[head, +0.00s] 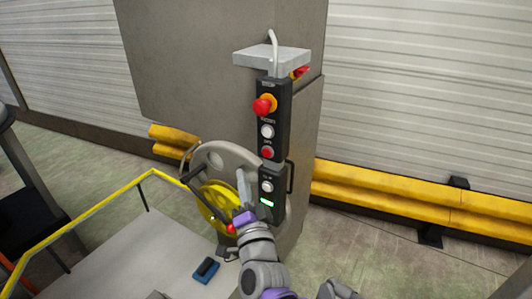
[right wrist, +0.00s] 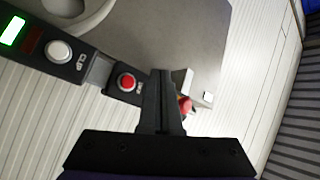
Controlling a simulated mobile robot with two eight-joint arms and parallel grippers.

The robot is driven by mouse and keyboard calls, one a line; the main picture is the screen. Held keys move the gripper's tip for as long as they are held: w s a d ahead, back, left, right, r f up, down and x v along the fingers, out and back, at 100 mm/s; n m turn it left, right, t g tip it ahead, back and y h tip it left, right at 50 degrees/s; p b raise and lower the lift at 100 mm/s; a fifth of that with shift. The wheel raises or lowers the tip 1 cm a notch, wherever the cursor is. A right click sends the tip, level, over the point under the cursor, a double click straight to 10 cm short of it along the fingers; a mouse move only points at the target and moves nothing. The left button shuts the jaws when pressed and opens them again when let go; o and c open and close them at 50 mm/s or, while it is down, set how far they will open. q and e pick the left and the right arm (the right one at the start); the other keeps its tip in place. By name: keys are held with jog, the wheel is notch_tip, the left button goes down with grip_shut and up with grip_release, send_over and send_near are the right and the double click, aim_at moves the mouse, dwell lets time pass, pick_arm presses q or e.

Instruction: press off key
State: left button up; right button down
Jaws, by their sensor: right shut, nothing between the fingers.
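A black control panel (head: 271,118) stands upright on a grey post. It carries a red mushroom button on a yellow collar (head: 262,105), a white button (head: 267,131) and a red button (head: 267,152). A lower box has another white button (head: 267,187) and a lit green display (head: 266,203). My right gripper (head: 242,172) is shut and empty, just left of the panel in the head view. In the right wrist view its fingers (right wrist: 160,76) appear beside the red button (right wrist: 127,81) and partly cover the mushroom button. Contact is not visible.
A yellow wheel (head: 215,203) with a grey plate stands left of the panel. A yellow railing (head: 110,198) and a blue-black item (head: 206,269) on a pale platform lie lower left. A yellow barrier (head: 400,202) runs along the right wall.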

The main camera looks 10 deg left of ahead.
aim_at(267, 153)
pick_arm(q)
jog(key=shift+w+r+p, duration=0.35)
jog(key=shift+r+p, duration=0.25)
jog(key=shift+r, duration=0.25)
jog(key=shift+w+r+p, duration=0.35)
jog(key=shift+r+p, duration=0.2)
jog(key=shift+r, duration=0.3)
pick_arm(e)
jog(key=w+d, duration=0.2)
jog(key=w, duration=0.5)
jog(key=shift+w+d, duration=0.2)
jog(key=shift+d, duration=0.15)
pick_arm(q)
jog(key=shift+r, duration=0.15)
pick_arm(e)
jog(key=shift+w, duration=0.15)
pick_arm(q)
jog(key=shift+w+r, duration=0.1)
pick_arm(e)
jog(key=shift+w+d, duration=0.15)
jog(key=shift+w, duration=0.15)
